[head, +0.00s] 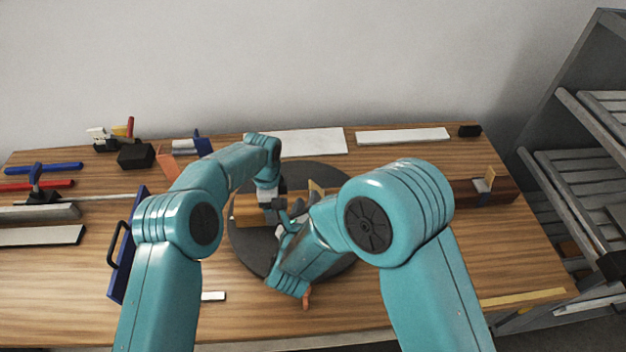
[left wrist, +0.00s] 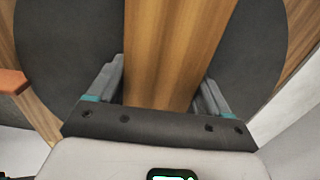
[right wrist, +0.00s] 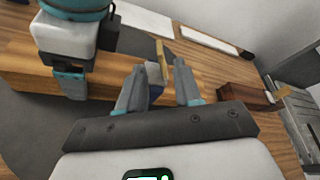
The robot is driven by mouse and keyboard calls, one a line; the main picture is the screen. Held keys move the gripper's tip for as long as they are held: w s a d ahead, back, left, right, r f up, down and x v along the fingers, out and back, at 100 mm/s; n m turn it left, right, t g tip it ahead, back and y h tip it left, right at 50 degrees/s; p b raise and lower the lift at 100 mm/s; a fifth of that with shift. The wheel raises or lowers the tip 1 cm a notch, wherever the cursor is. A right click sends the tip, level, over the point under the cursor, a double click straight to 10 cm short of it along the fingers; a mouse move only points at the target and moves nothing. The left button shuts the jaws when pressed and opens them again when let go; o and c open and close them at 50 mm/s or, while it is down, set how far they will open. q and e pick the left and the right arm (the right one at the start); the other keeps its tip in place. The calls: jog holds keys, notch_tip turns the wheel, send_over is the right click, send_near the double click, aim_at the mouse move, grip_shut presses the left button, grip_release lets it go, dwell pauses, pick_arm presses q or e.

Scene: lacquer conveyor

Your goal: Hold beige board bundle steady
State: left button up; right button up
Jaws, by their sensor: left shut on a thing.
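The beige board bundle (head: 248,210) lies on a dark round disc (head: 245,250) in the middle of the bench. In the left wrist view the bundle (left wrist: 172,50) runs between the fingers of my left gripper (left wrist: 160,92), which is shut on it. In the right wrist view the bundle (right wrist: 35,80) comes in from the left, below my other arm. My right gripper (right wrist: 158,85) is open over the bundle's right part. My arms hide much of the bundle.
A dark brown block (head: 500,188) with a blue band lies at the right. White sheets (head: 300,143) lie along the back. A blue handled tool (head: 118,275) is left of the disc. A grey rack (head: 580,190) stands at the far right. Bare bench shows at front right.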

aim_at(313, 182)
jog(key=x, duration=0.9)
jog(key=shift+w+d, duration=0.1)
jog(key=shift+w, duration=0.2)
